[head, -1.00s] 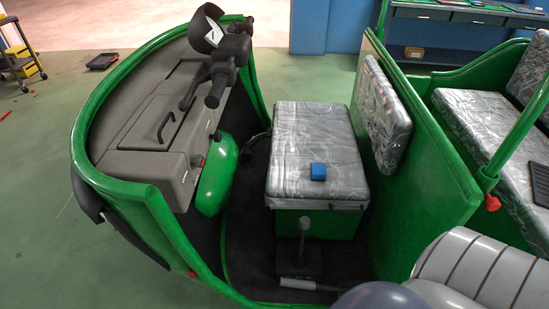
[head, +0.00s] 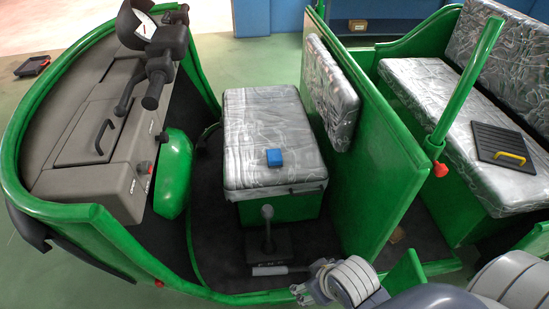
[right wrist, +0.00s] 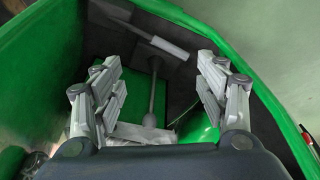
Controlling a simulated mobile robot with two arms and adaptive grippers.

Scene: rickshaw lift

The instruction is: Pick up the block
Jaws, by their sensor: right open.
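The small blue block (head: 274,157) lies on the plastic-wrapped grey driver's seat (head: 262,120), near the middle of its front half. My right gripper (head: 311,285) shows at the bottom of the head view, below and a little right of the seat, well apart from the block. In the right wrist view its two grey fingers (right wrist: 160,78) are spread wide with nothing held between them. The block does not show in the right wrist view. My left gripper is not in view.
A gear lever (head: 267,225) stands on the floor before the seat and shows between my fingers in the wrist view. A tall green partition (head: 375,165) rises right of the seat. Handlebars (head: 155,65) stand at the left. A black panel with yellow handle (head: 505,145) lies on the rear seat.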

